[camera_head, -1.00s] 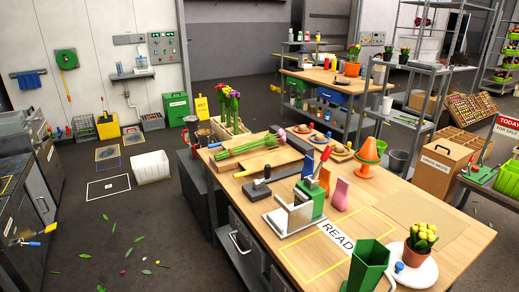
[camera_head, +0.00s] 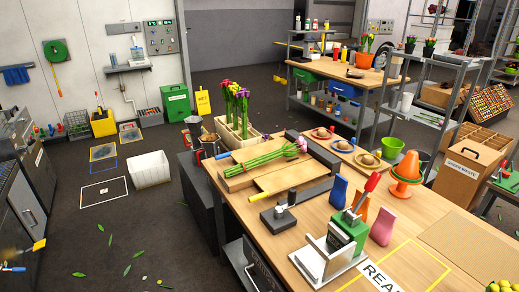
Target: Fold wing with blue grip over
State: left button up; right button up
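On the wooden workbench lies a tan board fixture (camera_head: 238,182) with a tulip bunch (camera_head: 268,158) of green stems lying across it, pink heads to the right. A dark flat bar (camera_head: 322,152) runs along its right side. Another dark bar (camera_head: 310,190) lies at the near side, beside a yellow grip (camera_head: 265,196). Neither of my grippers is in view.

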aim_at(250, 152)
jog(key=i+j, duration=0.1)
jog(key=j, duration=0.4)
jog(key=i+j+z, duration=0.25)
jog(key=i+j, duration=1.75)
jog(key=j, duration=0.15)
